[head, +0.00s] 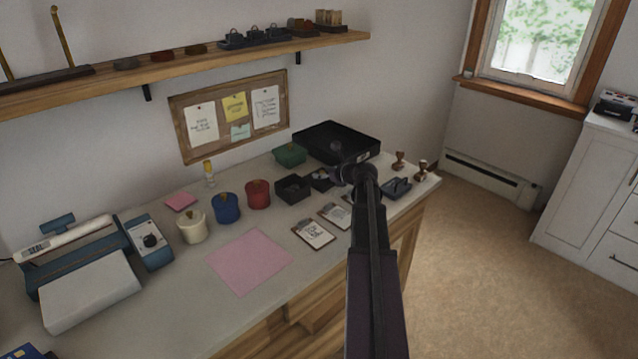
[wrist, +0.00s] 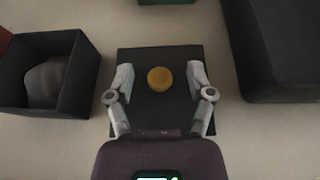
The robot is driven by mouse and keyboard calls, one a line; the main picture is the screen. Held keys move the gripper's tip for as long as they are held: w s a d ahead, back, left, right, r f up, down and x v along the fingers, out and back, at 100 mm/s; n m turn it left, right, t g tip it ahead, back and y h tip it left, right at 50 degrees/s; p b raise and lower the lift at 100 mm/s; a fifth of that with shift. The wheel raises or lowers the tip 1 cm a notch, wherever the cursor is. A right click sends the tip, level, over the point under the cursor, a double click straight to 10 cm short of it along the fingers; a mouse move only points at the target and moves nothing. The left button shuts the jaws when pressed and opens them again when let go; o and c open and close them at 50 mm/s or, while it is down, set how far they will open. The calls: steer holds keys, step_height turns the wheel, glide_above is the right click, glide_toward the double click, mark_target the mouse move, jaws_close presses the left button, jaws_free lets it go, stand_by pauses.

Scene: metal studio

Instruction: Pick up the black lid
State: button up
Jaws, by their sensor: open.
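The black lid (wrist: 160,113) is a flat dark square with a round brass-yellow knob (wrist: 160,79) on top. It lies on the grey worktop directly under my gripper (wrist: 160,77) in the wrist view. My gripper is open, with one pale finger on each side of the knob and apart from it. In the head view the lid (head: 319,178) shows just right of the open black box (head: 292,190), partly hidden by my arm. The wrist view shows this box (wrist: 88,98) at left with a dark rounded thing inside.
A large black tray (head: 336,128) stands behind and right of the lid, and a green container (head: 290,153) behind it. Red (head: 258,194), blue (head: 226,208) and cream (head: 191,226) pots stand left. Clipboards (head: 314,234) and a pink sheet (head: 248,262) lie in front.

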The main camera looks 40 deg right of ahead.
steer(key=shift+w, duration=0.1)
stand_by(0.5)
jaws_close()
